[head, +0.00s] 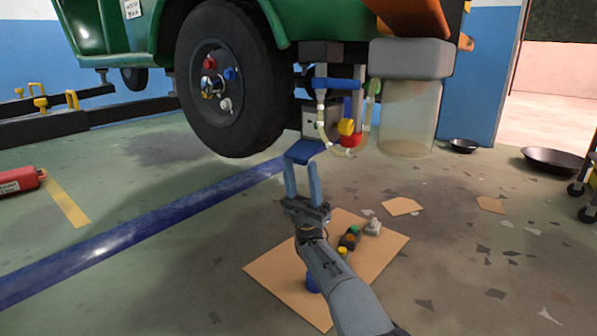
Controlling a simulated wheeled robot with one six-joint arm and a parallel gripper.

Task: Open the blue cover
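A blue cover (305,150) shows as a flat, tilted panel at the lower front of a pale box (318,122) under the green vehicle. My gripper (301,164) reaches up from below, with its two blue-grey fingers apart and nothing seen between them. The fingertips overlap the lower edge of the cover in the head view. I cannot tell whether they touch it.
A large black wheel (228,85) hangs left of the box. Tubes and a red-and-yellow fitting (349,132) are right of it, beside a cloudy container (407,115). A cardboard sheet (370,262) with small parts lies below my arm.

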